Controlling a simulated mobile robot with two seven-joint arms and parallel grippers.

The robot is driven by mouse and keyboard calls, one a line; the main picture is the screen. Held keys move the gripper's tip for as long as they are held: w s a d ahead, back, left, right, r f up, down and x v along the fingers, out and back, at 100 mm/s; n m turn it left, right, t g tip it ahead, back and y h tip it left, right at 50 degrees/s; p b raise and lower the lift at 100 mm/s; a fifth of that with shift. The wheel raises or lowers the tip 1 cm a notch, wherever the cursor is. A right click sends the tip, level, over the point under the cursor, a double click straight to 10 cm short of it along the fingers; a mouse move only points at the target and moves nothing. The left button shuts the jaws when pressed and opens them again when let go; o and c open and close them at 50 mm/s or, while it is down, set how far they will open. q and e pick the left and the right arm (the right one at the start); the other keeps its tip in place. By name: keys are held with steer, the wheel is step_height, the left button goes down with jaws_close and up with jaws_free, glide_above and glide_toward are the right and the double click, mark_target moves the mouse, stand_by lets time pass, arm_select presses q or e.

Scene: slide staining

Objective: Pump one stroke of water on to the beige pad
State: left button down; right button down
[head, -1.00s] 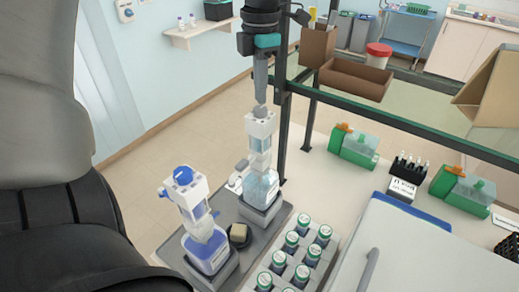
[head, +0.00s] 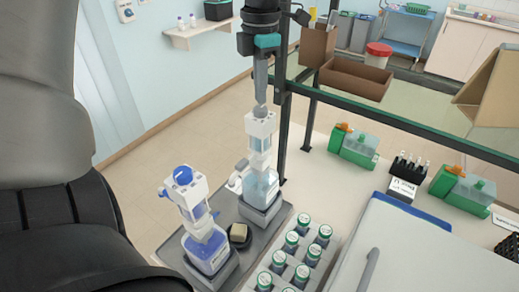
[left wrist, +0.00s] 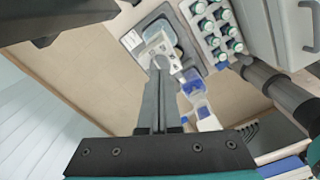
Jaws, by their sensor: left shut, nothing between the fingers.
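A pump dispenser with a clear, pale blue bottle (head: 262,187) stands upright in a grey holder. My left gripper (head: 260,109) is shut and empty, pointing down with its tips at the top of this dispenser's white pump head (head: 259,126). Whether they touch or press it I cannot tell. The shut fingertips also show over the pump in the left wrist view (left wrist: 160,62). The beige pad (head: 239,230) sits on a small dark round dish between the two dispensers. I cannot make out any water on it. My right gripper is not in view.
A second dispenser with a blue cap (head: 183,175) stands nearer, left of the pad. A rack of several green-capped jars (head: 292,242) stands to the right. A dark post (head: 284,120) rises close behind the clear dispenser.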

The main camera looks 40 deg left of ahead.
arm_select(q)
steer(key=shift+f, duration=0.15)
steer(key=shift+f+b, duration=1.2)
steer(key=shift+b, duration=0.05)
steer(key=shift+s+f, duration=0.1)
steer(key=shift+s, duration=0.05)
stand_by(0.4)
steer(key=shift+r+p, duration=0.65)
steer(key=shift+r, duration=0.75)
steer(key=shift+r, duration=0.15)
